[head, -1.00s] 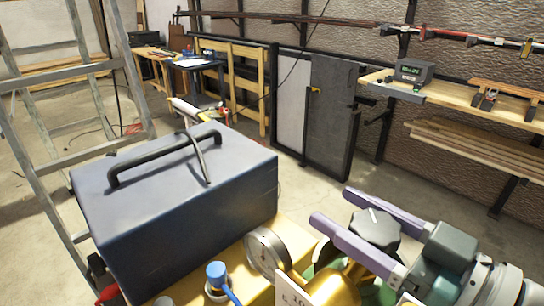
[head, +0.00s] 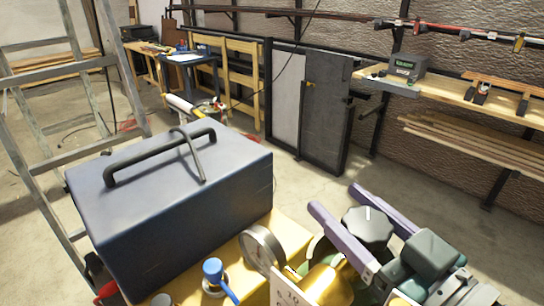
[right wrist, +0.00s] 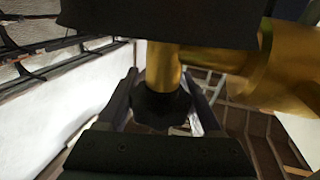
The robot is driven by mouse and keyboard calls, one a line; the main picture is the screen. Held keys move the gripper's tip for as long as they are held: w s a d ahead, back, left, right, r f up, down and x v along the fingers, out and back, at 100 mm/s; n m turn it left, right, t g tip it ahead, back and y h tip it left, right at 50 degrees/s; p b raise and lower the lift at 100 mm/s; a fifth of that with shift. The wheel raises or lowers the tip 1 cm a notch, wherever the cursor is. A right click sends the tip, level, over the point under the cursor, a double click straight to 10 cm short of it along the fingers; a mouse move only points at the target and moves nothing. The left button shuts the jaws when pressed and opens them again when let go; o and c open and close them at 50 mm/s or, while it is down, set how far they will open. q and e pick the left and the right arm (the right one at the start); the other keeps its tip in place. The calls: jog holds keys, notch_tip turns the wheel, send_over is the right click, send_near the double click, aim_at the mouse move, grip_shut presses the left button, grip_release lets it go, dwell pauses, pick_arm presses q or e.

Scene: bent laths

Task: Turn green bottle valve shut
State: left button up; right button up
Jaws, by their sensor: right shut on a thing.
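The black valve knob (head: 367,228) has a white line on its top and sits above the brass valve body (head: 330,284) at the lower right of the head view. Part of the green bottle (head: 318,250) shows behind the brass, mostly hidden. My right gripper (head: 332,196) has its two purple fingers on either side of the knob and is shut on it. In the right wrist view the dark knob (right wrist: 160,108) sits between the fingers, with a brass stem (right wrist: 163,66) beyond it. My left gripper is not in view.
A round gauge (head: 262,246) and a white tag (head: 285,288) are beside the valve. A blue-topped fitting (head: 213,270) is further left. A large dark blue box (head: 180,190) fills the left front. A ladder (head: 60,120) stands at far left. Open floor lies behind.

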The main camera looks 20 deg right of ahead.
jog(key=o, duration=1.4)
jog(key=shift+c, duration=0.2)
notch_tip(320, 180, up, 20)
jog(key=p, duration=0.5)
